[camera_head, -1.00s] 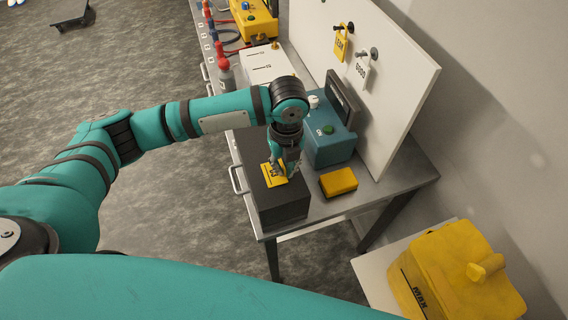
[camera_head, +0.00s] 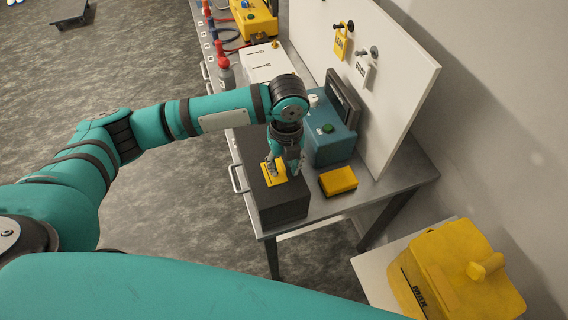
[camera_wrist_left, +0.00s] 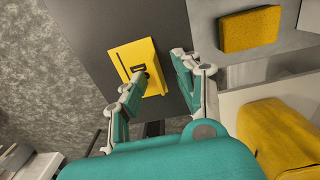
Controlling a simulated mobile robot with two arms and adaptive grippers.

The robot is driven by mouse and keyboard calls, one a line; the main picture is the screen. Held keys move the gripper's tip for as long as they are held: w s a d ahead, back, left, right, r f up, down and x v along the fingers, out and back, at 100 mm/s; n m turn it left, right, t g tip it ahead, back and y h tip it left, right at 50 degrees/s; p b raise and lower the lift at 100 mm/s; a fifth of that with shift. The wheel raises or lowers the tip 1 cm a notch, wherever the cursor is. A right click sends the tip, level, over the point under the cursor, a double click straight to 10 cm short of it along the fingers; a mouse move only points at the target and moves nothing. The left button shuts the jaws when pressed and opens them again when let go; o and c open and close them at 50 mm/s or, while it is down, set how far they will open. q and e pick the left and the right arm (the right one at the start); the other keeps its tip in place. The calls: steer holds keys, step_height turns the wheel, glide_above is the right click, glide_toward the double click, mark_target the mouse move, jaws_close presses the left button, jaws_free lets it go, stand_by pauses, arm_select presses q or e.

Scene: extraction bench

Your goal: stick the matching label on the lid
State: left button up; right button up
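A yellow label (camera_head: 274,181) with dark print lies on the dark grey lid (camera_head: 252,148) of a box on the bench. In the left wrist view the label (camera_wrist_left: 126,58) looks flat on the dark surface, and its print is partly hidden by a finger. My left gripper (camera_head: 283,168) is just above the label, fingers spread and pointing down. In the left wrist view the gripper (camera_wrist_left: 159,66) has one finger over the label and the other beside it, over the bare lid. It holds nothing. My right gripper is not in view.
A yellow block (camera_head: 338,181) lies on the bench right of the box. A teal device (camera_head: 330,148) stands behind it, before a white board (camera_head: 392,85) with a yellow tag (camera_head: 341,42) and a pale tag (camera_head: 363,72). A large yellow case (camera_head: 455,275) is at lower right.

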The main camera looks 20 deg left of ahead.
arm_select(q)
step_height(320, 180, up, 12)
steer(key=shift+w+d, duration=0.15)
steer(key=shift+f, duration=0.1)
